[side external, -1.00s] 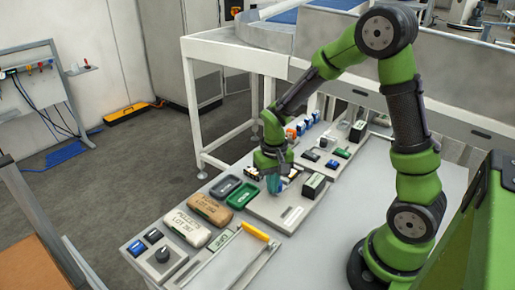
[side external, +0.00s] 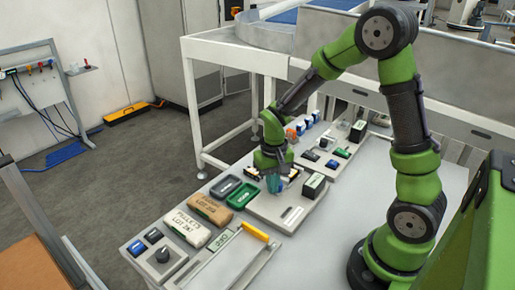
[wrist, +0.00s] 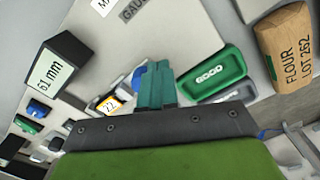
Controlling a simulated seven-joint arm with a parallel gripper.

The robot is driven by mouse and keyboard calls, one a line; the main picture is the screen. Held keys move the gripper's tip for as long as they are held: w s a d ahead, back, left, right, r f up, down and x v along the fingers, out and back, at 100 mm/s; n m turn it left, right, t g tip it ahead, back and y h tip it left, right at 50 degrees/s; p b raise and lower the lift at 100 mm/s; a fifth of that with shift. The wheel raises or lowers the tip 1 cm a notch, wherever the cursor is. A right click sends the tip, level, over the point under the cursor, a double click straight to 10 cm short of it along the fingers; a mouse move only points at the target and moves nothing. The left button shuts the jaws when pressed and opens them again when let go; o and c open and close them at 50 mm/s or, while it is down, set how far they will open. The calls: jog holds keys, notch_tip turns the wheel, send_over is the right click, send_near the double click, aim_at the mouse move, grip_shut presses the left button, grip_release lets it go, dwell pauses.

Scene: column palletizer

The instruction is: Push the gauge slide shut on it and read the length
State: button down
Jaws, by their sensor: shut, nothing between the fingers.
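The gauge is a pale plate (side external: 270,212) with a black display box (side external: 314,186) at its far right. In the wrist view the display (wrist: 53,74) reads "61 mm". My gripper (side external: 273,186) is over the left part of the plate, its teal fingers (wrist: 156,84) together and empty. A blue piece (wrist: 139,77) shows just left of the fingers, partly hidden by them; I cannot tell whether they touch. An orange and white piece (wrist: 108,102) marked "22" lies farther left. I cannot make out the slide clearly behind my gripper.
A green tray (wrist: 223,76) marked "GOOD" lies right of my fingers. A brown flour bag (side external: 211,209) and a white bag (side external: 187,229) stand at the near left. A yellow handle (side external: 256,232) lies in front. The bench right of the gauge is clear.

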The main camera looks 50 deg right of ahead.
jog(key=shift+a, duration=0.25)
jog(key=shift+r, duration=0.15)
notch_tip(320, 180, up, 7)
dwell(0.6)
jog(key=shift+a+f, duration=0.1)
jog(key=shift+f, duration=0.1)
jog(key=s+a+r+n+t+y, duration=0.2)
jog(key=s+a+r+t, duration=0.5)
jog(key=s+r, duration=0.3)
jog(key=shift+s+a+r, duration=0.15)
jog(key=shift+s+r, duration=0.05)
jog(key=shift+r, duration=1.4)
